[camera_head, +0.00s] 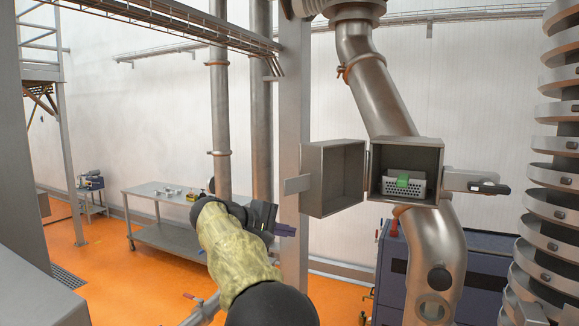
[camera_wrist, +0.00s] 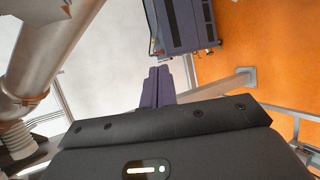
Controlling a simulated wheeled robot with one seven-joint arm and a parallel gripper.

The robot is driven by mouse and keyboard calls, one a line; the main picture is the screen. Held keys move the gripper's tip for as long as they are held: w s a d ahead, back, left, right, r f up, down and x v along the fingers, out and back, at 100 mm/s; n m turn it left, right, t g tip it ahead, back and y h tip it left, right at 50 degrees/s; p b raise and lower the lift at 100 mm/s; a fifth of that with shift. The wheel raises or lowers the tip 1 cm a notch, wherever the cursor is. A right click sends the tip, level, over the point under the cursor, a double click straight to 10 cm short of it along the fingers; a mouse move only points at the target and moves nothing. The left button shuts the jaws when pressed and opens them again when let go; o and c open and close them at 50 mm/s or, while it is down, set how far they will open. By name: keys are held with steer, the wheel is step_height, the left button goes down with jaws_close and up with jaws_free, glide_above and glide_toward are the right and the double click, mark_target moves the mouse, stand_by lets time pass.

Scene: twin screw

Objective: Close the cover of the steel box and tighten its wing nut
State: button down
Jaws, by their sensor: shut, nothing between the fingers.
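The steel box (camera_head: 405,146) is mounted near the large pipe, right of centre in the head view. Its cover (camera_head: 332,178) is swung open to the left, with a flat tab (camera_head: 298,184) at its left edge. Inside the box is a perforated light-grey part with a green piece (camera_head: 402,180). On the box's right side a bracket holds a dark elongated piece (camera_head: 490,187), probably the wing nut and its bolt. My gripper (camera_head: 284,230) is left of and below the cover, apart from it. In the wrist view its fingers (camera_wrist: 158,86) are together and empty.
A grey post (camera_head: 292,120) stands behind the cover's left edge. A thick pipe (camera_head: 435,250) runs below the box. A dark blue cabinet (camera_head: 490,265) stands behind it, also in the wrist view (camera_wrist: 185,25). A coiled metal column (camera_head: 552,205) is at far right.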

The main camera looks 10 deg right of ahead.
steer(key=s+a+r+m+h+p, duration=0.1)
steer(key=s+a+r+h, duration=0.1)
steer(key=a+r, duration=0.2)
steer(key=s+a+r+m+h+p, duration=0.1)
steer(key=a+r, duration=0.4)
steer(key=r, duration=0.6)
steer(key=shift+s+r+m+h+p, duration=0.25)
steer(key=shift+s+m+h+p, duration=0.15)
steer(key=shift+m+h, duration=0.45)
steer(key=d+p, duration=0.3)
steer(key=d, duration=0.6)
steer(key=shift+s, duration=0.4)
steer(key=shift+d+f+n+t+b, duration=0.15)
steer(key=shift+d+n+t+b, duration=0.1)
steer(key=shift+n+t+b, duration=0.3)
